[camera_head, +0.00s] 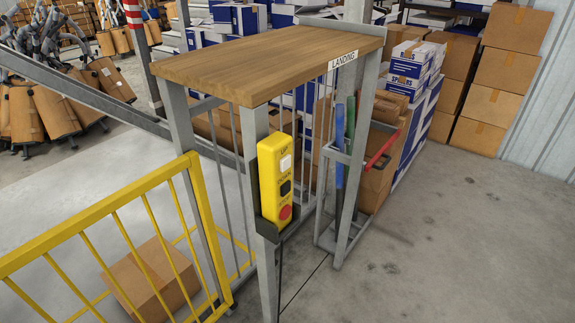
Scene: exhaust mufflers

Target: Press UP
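A yellow control box (275,180) is fixed to the front leg of a wood-topped stand, facing me. It carries a white button (286,163) at the top, a black button (285,188) below it and a red round button (285,212) at the bottom. Small lettering shows near the top button, but it is too small to read surely. A dark cable hangs from the box. Neither of my grippers is in view.
The wooden top (270,62) bears a "LANDING" sign (343,60). A yellow railing (120,225) stands at left, with a cardboard box (150,280) behind it. A grey rack (345,190) holds long-handled tools. The concrete floor at right is clear.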

